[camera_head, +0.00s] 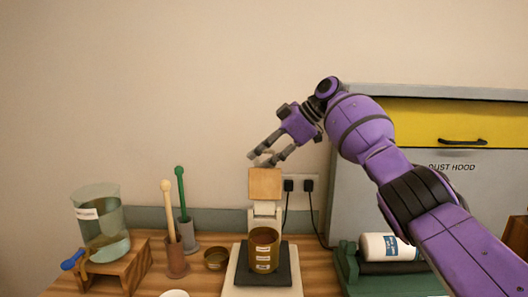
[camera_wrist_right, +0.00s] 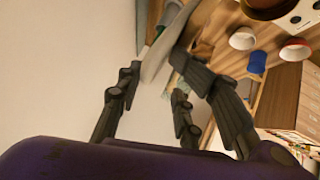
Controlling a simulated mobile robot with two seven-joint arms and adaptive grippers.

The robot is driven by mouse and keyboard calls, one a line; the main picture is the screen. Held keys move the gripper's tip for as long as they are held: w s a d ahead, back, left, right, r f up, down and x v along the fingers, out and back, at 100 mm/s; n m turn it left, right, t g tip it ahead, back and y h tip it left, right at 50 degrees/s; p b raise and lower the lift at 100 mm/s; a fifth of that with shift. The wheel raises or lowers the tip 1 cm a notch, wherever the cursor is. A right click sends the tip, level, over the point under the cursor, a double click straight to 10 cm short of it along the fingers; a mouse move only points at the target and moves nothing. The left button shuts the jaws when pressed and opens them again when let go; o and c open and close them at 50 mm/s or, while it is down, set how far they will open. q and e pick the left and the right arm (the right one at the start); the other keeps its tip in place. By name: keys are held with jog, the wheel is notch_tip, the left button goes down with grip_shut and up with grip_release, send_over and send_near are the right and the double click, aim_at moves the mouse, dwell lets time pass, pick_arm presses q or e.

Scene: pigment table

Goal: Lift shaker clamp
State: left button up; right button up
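The shaker (camera_head: 290,291) stands on the wooden table, with a pale base and a dark plate. A brown labelled tin (camera_head: 264,249) stands upright on the plate. Behind the tin, the shaker clamp (camera_head: 265,184) stands raised on its pale upright, its tan pad clear of the tin. My right gripper (camera_head: 264,158) is just above the clamp pad, fingers spread and pointing down-left. It looks empty; I cannot tell whether a fingertip touches the pad. In the right wrist view, my right gripper's fingers (camera_wrist_right: 160,80) are apart, with a pale piece beyond them. My left gripper is not in view.
A glass jar (camera_head: 101,220) on a wooden stand, two pestle-like tools (camera_head: 170,217) in holders and a small brown bowl (camera_head: 215,258) are left of the shaker. A green rack with a white bottle (camera_head: 388,247) and the dust hood (camera_head: 450,168) are right.

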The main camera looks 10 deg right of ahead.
jog(key=shift+d+f, duration=0.1)
jog(key=shift+f, duration=0.6)
jog(key=v, duration=1.3)
jog(key=shift+a+r, duration=0.3)
jog(key=shift+a, duration=0.1)
jog(key=shift+a, duration=0.1)
